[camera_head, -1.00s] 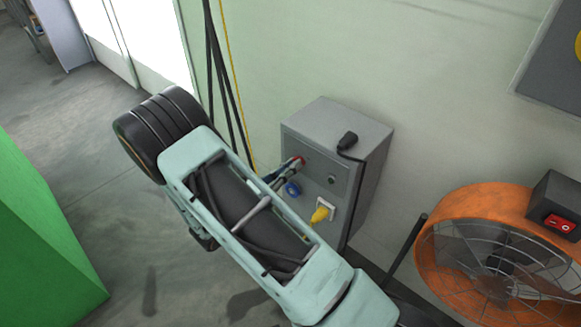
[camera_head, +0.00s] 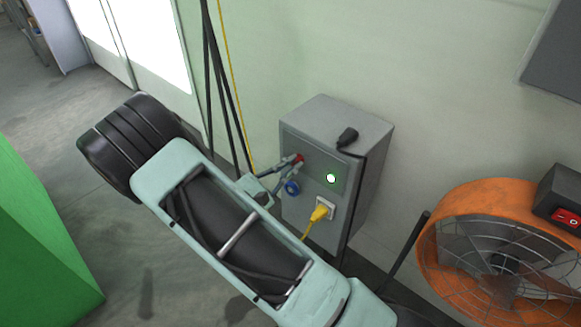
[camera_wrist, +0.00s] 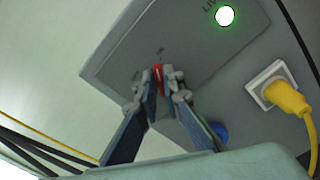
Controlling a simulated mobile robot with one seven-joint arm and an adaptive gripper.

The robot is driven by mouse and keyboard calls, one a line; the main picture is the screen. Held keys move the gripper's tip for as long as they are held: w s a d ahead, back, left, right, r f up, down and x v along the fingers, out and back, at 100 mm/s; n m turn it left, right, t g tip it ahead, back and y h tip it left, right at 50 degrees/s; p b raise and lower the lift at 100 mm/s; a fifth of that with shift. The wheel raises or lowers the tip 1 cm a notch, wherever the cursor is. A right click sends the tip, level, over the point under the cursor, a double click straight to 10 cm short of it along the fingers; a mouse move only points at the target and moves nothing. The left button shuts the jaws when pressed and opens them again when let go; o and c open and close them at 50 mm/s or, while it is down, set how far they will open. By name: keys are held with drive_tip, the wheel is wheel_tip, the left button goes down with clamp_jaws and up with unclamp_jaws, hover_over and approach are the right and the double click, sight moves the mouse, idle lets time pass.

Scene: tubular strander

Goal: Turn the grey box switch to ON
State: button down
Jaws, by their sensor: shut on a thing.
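The grey box (camera_head: 318,112) stands against the wall. Its red switch (camera_head: 299,159) is on the upper left of the front panel, and it also shows in the wrist view (camera_wrist: 158,78). My gripper (camera_head: 293,163) is at the switch, its two fingertips (camera_wrist: 159,77) closed on the red handle from both sides. A round lamp (camera_head: 331,178) on the panel glows green, and it glows white-green in the wrist view (camera_wrist: 225,15). The fingers hide part of the switch and its markings, so its exact angle is hard to read.
A blue round socket (camera_head: 292,187) sits just below the switch. A yellow plug (camera_head: 319,212) with its cable is in a white outlet. An orange fan (camera_head: 480,250) stands at right.

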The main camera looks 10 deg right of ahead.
drive_tip(key=shift+m+b, duration=0.4)
drive_tip(key=shift+m, duration=0.8)
drive_tip(key=c, duration=2.1)
unclamp_jaws()
drive_tip(key=v, duration=1.2)
